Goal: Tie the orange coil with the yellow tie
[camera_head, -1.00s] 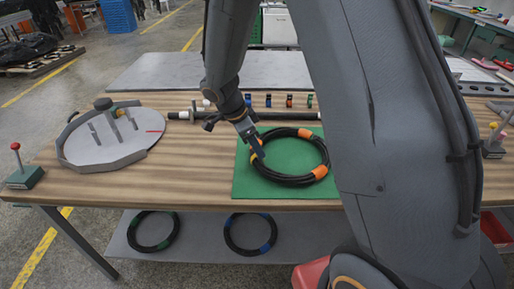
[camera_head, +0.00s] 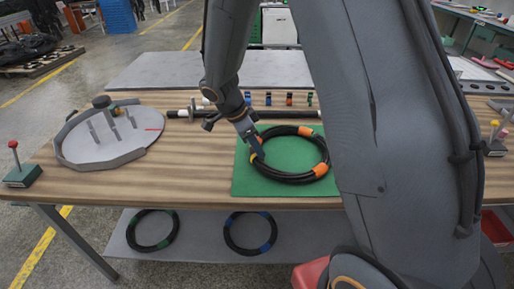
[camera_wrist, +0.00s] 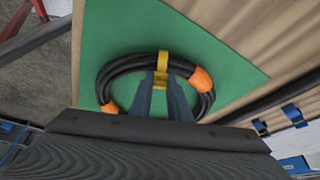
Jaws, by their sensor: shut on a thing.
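The orange coil (camera_head: 300,179), a black hose ring with orange bands, lies on a green mat (camera_head: 246,184) on the table. It also shows in the wrist view (camera_wrist: 127,66). The yellow tie (camera_wrist: 162,66) stands across the coil's hose between two orange bands. My gripper (camera_head: 259,153) is at the coil's left side, pointing down at the mat. In the wrist view, my gripper's fingers (camera_wrist: 165,88) are shut on the yellow tie at the hose. Whether the tie is closed around the hose cannot be told.
A grey round fixture (camera_head: 108,135) with pegs stands at the left. A black bar (camera_head: 185,114) and several small coloured clips (camera_head: 289,99) are behind the mat. Two more coils (camera_head: 153,230) lie on the lower shelf. A red-knobbed box (camera_head: 22,176) is at the left edge.

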